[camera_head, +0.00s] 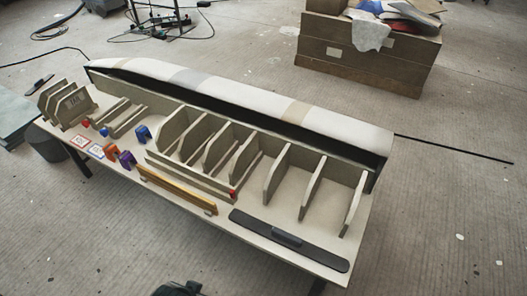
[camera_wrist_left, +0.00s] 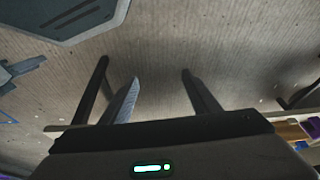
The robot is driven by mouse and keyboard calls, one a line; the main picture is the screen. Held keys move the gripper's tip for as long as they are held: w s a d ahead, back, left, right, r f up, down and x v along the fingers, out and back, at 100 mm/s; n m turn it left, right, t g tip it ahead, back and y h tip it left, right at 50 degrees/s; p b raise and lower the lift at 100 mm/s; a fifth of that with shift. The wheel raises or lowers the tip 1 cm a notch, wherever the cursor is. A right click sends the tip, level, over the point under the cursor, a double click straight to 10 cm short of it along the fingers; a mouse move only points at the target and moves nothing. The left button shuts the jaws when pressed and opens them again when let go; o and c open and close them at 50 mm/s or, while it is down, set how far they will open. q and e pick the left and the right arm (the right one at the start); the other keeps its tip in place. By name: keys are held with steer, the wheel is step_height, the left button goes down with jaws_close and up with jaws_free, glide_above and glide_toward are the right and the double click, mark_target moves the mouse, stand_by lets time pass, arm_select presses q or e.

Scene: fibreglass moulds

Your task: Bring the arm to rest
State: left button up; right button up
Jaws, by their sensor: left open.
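My left gripper (camera_wrist_left: 161,80) shows in the left wrist view with its two grey fingers spread apart. Nothing is between them, and bare concrete floor lies behind. It is clear of the table's pale top, whose edge runs behind the gripper's dark body. In the head view a dark piece at the bottom edge is likely part of me; its fingers cannot be made out. My right gripper shows in neither view.
A long table (camera_head: 359,258) bears a white mould (camera_head: 250,98), upright ribs (camera_head: 272,172), a black sanding board (camera_head: 290,241), a yellow level (camera_head: 176,189) and several coloured clamps (camera_head: 127,160). A wooden crate (camera_head: 355,68) stands behind. The floor in front is clear.

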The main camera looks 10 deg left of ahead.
arm_select(q)
step_height(320, 180, down, 23)
steer(key=s+d+t+p, duration=0.1)
steer(key=d+p, duration=0.1)
steer(key=shift+s+d+h, duration=0.15)
steer(key=shift+s+h, duration=0.1)
steer(key=shift+h, duration=0.15)
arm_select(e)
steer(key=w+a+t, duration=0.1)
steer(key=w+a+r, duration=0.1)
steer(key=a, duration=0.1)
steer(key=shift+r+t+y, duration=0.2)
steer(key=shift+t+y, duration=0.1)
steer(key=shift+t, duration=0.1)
